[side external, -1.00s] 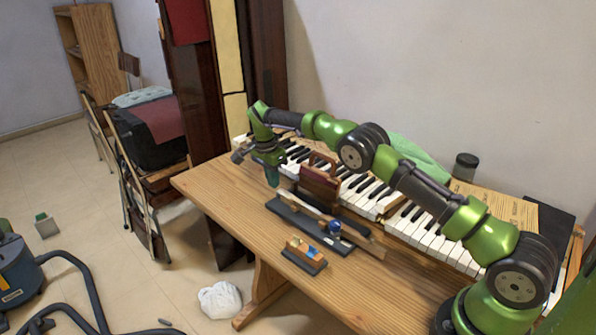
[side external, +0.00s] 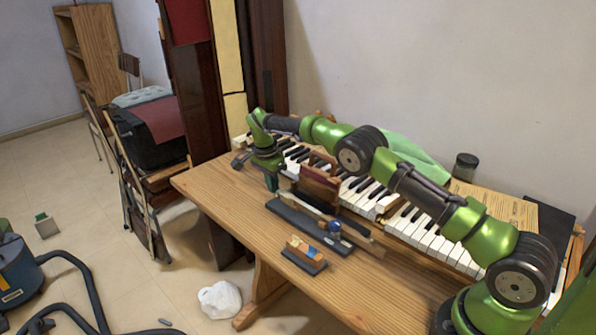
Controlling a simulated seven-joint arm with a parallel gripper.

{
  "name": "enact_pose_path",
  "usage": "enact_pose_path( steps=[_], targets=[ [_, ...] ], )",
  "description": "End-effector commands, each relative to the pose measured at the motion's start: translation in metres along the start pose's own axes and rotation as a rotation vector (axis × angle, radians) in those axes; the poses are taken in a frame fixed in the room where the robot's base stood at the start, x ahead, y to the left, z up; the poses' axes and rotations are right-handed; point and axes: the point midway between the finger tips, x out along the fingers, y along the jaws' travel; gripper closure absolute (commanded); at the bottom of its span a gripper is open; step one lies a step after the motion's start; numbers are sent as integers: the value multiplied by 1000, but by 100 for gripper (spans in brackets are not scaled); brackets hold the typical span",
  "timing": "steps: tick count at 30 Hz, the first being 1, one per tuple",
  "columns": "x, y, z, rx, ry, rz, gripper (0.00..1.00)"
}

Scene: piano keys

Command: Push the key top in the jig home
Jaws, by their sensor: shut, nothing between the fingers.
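The jig (side external: 292,217) is a long dark base near the table's front edge in the side view. A pale wooden key stick (side external: 369,245) lies along it, with a blue round part (side external: 335,226) on the jig near its right half. My gripper (side external: 271,186) is shut and empty, fingers pointing down at the far left end of the jig. It is close to the key's left end. I cannot tell whether it touches. The key top is too small and partly hidden by my gripper, so its seating cannot be told.
A wooden rack with dark red panels (side external: 318,187) stands just behind the jig. The piano keyboard (side external: 425,232) runs along the back. A small block holder (side external: 304,261) sits in front. The table (side external: 225,195) is bare at the left.

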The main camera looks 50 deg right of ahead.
Motion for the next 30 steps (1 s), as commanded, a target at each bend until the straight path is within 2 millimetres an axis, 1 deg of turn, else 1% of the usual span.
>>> enact_pose_path(
  steps=[10, 30],
  targets=[
    [0, 0, 0, 0, 0, 0, 100],
    [-1, 10, 0, 0, 0, -1, 100]
  ],
)
